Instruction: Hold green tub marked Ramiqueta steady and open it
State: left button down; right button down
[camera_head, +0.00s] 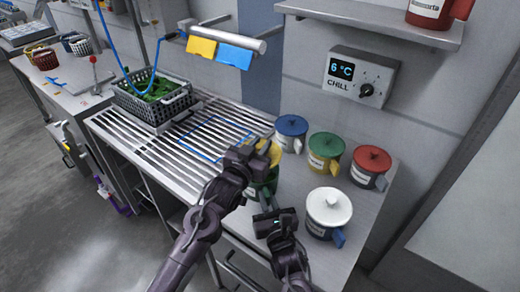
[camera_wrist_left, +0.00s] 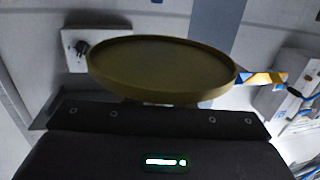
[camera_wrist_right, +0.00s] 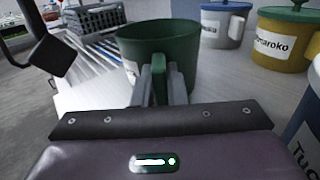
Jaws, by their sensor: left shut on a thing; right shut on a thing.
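The green tub (camera_wrist_right: 178,45) stands upright on the steel counter in the right wrist view, its top open and its inside showing. Its marking is hidden from me. In the head view the tub (camera_head: 264,184) is mostly covered by my grippers. My right gripper (camera_head: 267,212) is shut on the tub's green handle (camera_wrist_right: 159,75). My left gripper (camera_head: 260,150) is shut on a yellow lid (camera_wrist_left: 165,70), held above and apart from the tub. The lid also shows in the head view (camera_head: 275,153).
A blue-lidded tub (camera_head: 291,126), a yellow tub with green lid (camera_head: 325,148), a red-lidded tub (camera_head: 370,165) and a white-lidded tub (camera_head: 328,207) stand close on the right. A crate of greens (camera_head: 152,103) is at the back left. The slatted drainboard (camera_head: 165,150) has free room.

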jog(key=c, duration=1.4)
grip_release()
jog(key=shift+o, duration=0.2)
jog(key=shift+s, duration=0.15)
jog(key=shift+s, duration=0.3)
jog(key=b+v, duration=0.1)
jog(key=v, duration=1)
jog(key=shift+d, duration=0.1)
